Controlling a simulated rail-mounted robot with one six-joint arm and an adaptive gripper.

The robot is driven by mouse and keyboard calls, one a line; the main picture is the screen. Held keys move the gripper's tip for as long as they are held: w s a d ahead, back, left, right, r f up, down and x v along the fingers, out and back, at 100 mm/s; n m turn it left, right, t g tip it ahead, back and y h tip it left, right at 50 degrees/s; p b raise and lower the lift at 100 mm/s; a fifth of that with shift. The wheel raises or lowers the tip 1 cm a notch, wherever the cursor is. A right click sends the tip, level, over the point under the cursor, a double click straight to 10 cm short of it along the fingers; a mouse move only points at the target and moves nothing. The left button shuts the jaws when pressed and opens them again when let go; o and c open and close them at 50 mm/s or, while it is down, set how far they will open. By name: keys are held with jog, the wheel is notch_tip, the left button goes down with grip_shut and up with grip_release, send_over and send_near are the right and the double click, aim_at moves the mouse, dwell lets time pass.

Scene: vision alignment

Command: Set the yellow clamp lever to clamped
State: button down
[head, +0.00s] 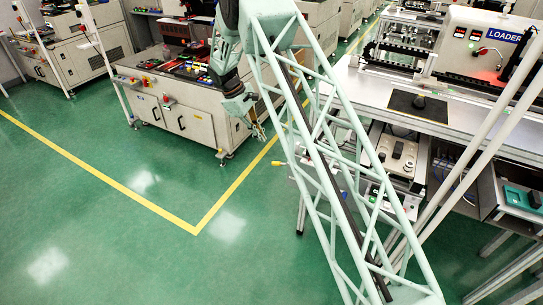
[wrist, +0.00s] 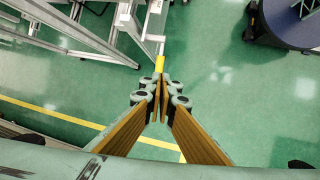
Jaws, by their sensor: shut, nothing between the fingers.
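The yellow clamp lever (head: 279,163) sticks out at the left side of the workbench, below the tabletop level, partly behind my arm's lattice. In the wrist view its yellow grip (wrist: 160,63) sits at the end of a thin grey rod, just beyond my fingertips. My gripper (head: 261,133) is above and left of the lever in the head view. In the wrist view my gripper (wrist: 160,92) has its fingers together, with nothing between them. The tips look close to the grip, but I cannot tell whether they touch it.
The workbench (head: 455,128) with the loader machine (head: 497,48) stands at the right. A machine cabinet (head: 183,115) stands at the back left. Metal frame bars (wrist: 95,45) lie left of the lever in the wrist view. The green floor at left is clear.

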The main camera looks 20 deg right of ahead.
aim_at(273, 164)
jog(key=shift+f, duration=0.1)
jog(key=shift+b+x, duration=1)
jog(key=shift+x, duration=5.9)
